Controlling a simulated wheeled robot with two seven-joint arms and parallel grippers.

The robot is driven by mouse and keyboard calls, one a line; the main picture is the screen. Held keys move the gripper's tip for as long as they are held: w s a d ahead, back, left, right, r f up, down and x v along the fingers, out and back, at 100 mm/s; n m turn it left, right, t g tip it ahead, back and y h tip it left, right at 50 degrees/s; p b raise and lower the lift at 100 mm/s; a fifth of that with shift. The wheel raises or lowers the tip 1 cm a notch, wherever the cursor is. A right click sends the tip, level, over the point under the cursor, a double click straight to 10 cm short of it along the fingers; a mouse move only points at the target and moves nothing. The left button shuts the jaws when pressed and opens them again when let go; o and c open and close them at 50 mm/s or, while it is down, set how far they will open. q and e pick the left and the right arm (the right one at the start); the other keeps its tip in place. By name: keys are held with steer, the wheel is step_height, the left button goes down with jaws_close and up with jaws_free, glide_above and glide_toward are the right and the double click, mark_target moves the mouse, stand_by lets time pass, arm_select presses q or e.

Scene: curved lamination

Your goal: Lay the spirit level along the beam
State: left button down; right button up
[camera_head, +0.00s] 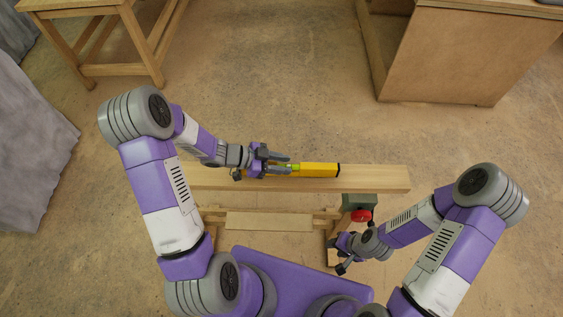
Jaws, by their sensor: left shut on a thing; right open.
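The yellow spirit level (318,170) lies lengthwise over the pale wooden beam (375,179), with its green vial near my gripper. From above I cannot tell whether it touches the beam. My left gripper (282,164) is shut on the level toward its left end, and its fingers and wrist hide that end. The beam runs left to right across the middle of the view. My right gripper (337,258) is open and empty, below the beam and apart from the level.
A wooden trestle (268,221) stands just in front of the beam. A dark green block with a red part (361,215) is at its right end, close to my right gripper. A wooden table (92,70) and a wooden cabinet (470,55) stand at the back. Floor between them is clear.

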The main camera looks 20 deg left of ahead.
arm_select(q)
steer(key=shift+f, duration=0.3)
stand_by(0.5)
steer(key=c, duration=0.7)
jaws_free()
steer(key=shift+o, duration=0.2)
step_height(320, 180, up, 8)
steer(key=p, duration=0.8)
